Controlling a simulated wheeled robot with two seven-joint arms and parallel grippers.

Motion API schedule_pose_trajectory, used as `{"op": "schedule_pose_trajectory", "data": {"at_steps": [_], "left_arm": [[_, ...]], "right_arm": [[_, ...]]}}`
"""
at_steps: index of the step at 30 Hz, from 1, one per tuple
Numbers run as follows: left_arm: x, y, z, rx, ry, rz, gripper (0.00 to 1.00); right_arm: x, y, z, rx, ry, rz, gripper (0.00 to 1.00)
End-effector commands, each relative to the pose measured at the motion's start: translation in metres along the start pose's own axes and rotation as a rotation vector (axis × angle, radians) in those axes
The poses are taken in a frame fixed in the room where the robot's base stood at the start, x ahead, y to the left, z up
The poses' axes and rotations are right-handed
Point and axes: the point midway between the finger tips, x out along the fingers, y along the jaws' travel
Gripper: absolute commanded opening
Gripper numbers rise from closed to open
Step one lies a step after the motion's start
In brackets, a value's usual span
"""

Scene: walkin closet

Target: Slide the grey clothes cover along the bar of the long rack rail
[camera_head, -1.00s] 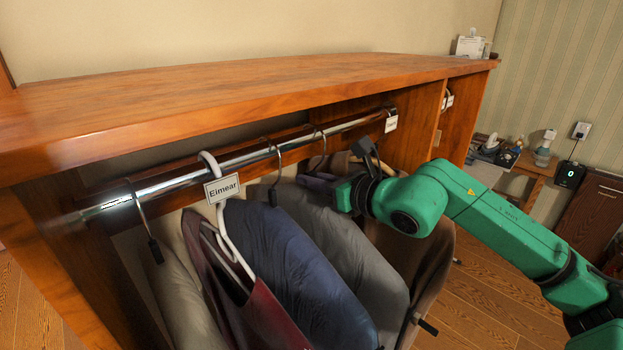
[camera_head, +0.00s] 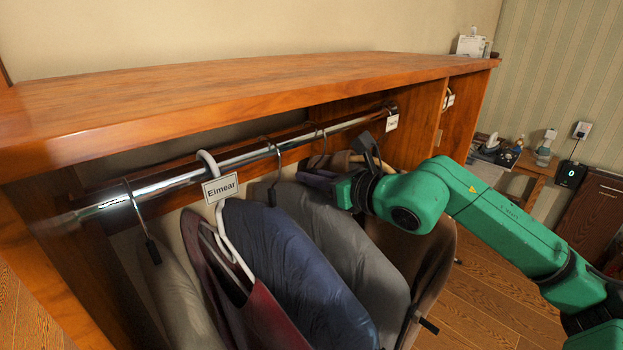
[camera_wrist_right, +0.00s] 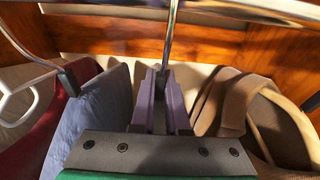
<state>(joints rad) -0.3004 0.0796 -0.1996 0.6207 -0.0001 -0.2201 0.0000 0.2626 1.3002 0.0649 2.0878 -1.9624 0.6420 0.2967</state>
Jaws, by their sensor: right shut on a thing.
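The grey clothes cover (camera_head: 345,235) hangs from the rail bar (camera_head: 235,160) in the head view, between a navy cover (camera_head: 290,265) and a brown coat (camera_head: 430,265). My right gripper (camera_head: 316,178) reaches in from the right at the top of the grey cover. In the wrist view its two purple fingers (camera_wrist_right: 163,100) are shut on the stem of a metal hanger hook (camera_wrist_right: 170,35), seemingly the grey cover's. The hook runs up to the bar. The cover below the fingers is hidden there by the gripper. My left gripper is not in view.
To the left hang a maroon garment (camera_head: 255,310) on a white hanger with an "Eimear" tag (camera_head: 220,188), and a grey-beige cover (camera_head: 180,290). The wooden top (camera_head: 230,88) overhangs the bar. An upright panel (camera_head: 415,125) closes the bar's right end.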

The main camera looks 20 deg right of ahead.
Motion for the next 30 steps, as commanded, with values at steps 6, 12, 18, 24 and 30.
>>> {"op": "schedule_pose_trajectory", "data": {"at_steps": [6,12,18,24,30], "left_arm": [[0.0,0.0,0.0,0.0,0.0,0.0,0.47],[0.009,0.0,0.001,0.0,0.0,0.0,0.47],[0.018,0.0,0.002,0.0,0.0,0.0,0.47],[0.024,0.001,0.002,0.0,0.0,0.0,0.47],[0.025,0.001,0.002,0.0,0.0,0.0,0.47]], "right_arm": [[-0.001,0.0,0.004,-0.002,-0.011,0.0,0.0],[0.0,-0.013,0.001,-0.003,-0.007,-0.002,0.0],[-0.001,-0.031,0.002,-0.001,-0.01,-0.003,0.0],[-0.001,-0.049,0.003,-0.001,-0.01,-0.002,0.0],[-0.001,-0.054,0.005,-0.001,-0.012,0.0,0.0]]}}
